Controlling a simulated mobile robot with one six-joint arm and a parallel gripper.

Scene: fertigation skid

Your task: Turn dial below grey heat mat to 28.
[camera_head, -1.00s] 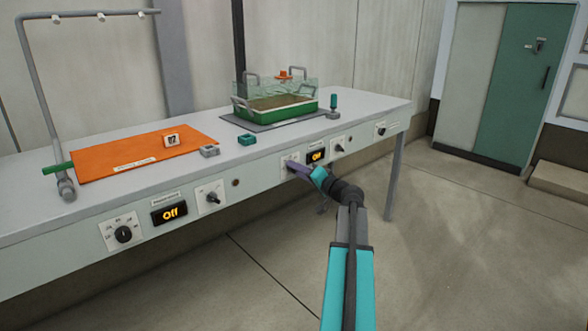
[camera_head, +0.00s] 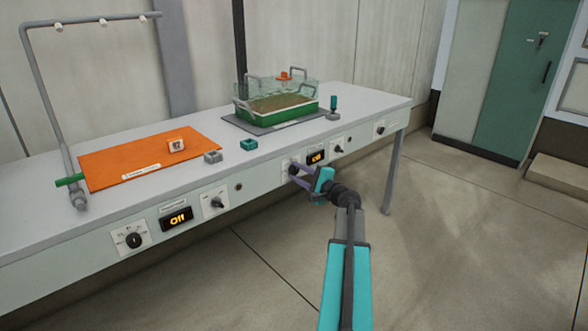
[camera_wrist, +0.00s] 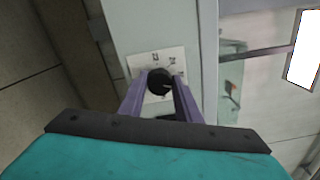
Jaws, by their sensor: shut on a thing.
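The grey heat mat (camera_head: 243,122) lies on the bench under a green tray (camera_head: 270,113) with a clear cover. Below it on the bench front is a black dial on a white plate (camera_head: 286,169). In the wrist view the dial (camera_wrist: 159,81) sits between my fingertips, on a white plate (camera_wrist: 137,62) with marks around it. My gripper (camera_head: 293,170) is shut on the dial, its two purple fingers on either side. The dial's setting is too small to read. The display (camera_head: 315,158) right of the dial reads "Off".
An orange mat (camera_head: 120,160) with a small number block (camera_head: 176,145) lies at left. Below it are another dial (camera_head: 133,240), an "Off" display (camera_head: 176,218) and a switch (camera_head: 217,202). A switch (camera_head: 338,149) is right of my gripper. The floor in front is clear.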

